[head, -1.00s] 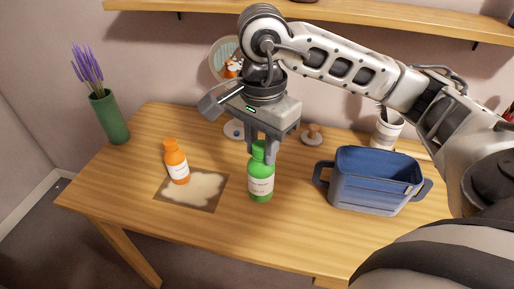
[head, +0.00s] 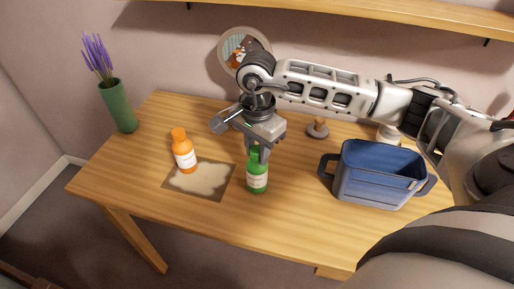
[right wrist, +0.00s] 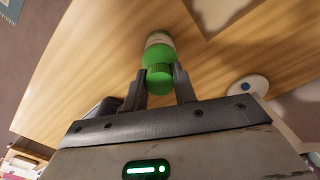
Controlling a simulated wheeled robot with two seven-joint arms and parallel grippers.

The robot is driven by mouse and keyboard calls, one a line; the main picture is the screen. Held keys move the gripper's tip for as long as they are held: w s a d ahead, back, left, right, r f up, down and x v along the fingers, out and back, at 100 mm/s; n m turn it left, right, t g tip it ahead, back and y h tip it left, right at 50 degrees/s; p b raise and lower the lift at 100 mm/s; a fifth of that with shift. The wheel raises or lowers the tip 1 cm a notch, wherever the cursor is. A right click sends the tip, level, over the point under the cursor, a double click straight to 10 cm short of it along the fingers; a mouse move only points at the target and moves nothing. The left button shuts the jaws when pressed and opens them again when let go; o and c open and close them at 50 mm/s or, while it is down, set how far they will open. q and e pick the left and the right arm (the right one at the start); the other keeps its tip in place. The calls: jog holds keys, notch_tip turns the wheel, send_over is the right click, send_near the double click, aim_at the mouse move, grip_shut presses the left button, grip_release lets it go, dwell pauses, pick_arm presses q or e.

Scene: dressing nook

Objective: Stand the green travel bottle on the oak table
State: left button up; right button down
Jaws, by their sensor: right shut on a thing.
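The green travel bottle (head: 257,181) is upright at the middle of the oak table (head: 222,232), just right of the patterned mat; I cannot tell whether its base touches the wood. My right gripper (head: 257,151) is above it, shut on the bottle's cap end. In the right wrist view the green bottle (right wrist: 158,56) sits between the two fingers (right wrist: 160,82). My left gripper is not in view.
An orange bottle (head: 184,157) stands at the back left edge of the patterned mat (head: 212,191). A blue bin (head: 370,188) with handles stands to the right. A green vase (head: 121,110) with lavender is at the far left. The front table area is clear.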

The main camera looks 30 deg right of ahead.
jog(key=shift+f, duration=0.25)
jog(key=c, duration=1.1)
grip_release()
jog(key=shift+r, duration=0.1)
notch_tip(320, 180, up, 12)
jog(key=shift+r+b, duration=0.2)
jog(key=shift+b, duration=0.1)
